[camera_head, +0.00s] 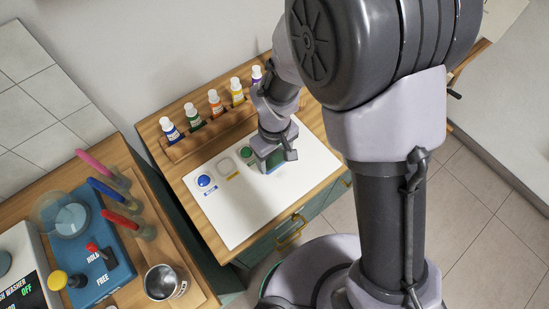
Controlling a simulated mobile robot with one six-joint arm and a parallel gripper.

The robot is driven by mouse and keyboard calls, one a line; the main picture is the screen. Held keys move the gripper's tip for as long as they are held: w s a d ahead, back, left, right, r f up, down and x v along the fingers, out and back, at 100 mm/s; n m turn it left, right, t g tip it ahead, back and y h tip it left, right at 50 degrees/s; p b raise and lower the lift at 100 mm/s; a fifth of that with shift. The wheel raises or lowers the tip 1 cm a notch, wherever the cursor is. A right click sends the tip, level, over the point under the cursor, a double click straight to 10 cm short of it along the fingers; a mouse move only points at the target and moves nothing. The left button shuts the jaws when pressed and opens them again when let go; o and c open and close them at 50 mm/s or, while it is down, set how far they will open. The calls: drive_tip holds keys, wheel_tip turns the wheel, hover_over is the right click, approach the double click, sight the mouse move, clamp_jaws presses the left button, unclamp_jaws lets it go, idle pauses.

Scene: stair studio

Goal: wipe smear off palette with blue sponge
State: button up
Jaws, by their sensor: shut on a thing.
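The white palette (228,220) lies flat on the wooden cabinet top. A round blue patch or piece (205,181), a pale grey one (226,166) and a green one (247,153) lie in a row on it, with small coloured labels beside the first two. My gripper (275,162) points down over the palette's right part, to the right of the green one. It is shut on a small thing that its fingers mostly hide. A dark green patch (280,165) shows at the fingertips; I cannot tell whether it is the smear or the held thing. I cannot clearly make out the blue sponge.
A wooden rack (185,148) with several paint bottles stands along the palette's back edge. At left, another counter holds a blue panel (115,255), several coloured handled tools (107,191) and a metal cup (163,283). The palette's lower left part is clear.

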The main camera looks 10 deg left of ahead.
sight(275, 160)
drive_tip(key=shift+r+p, duration=1.25)
drive_tip(key=shift+r, duration=0.6)
drive_tip(key=shift+f, duration=0.1)
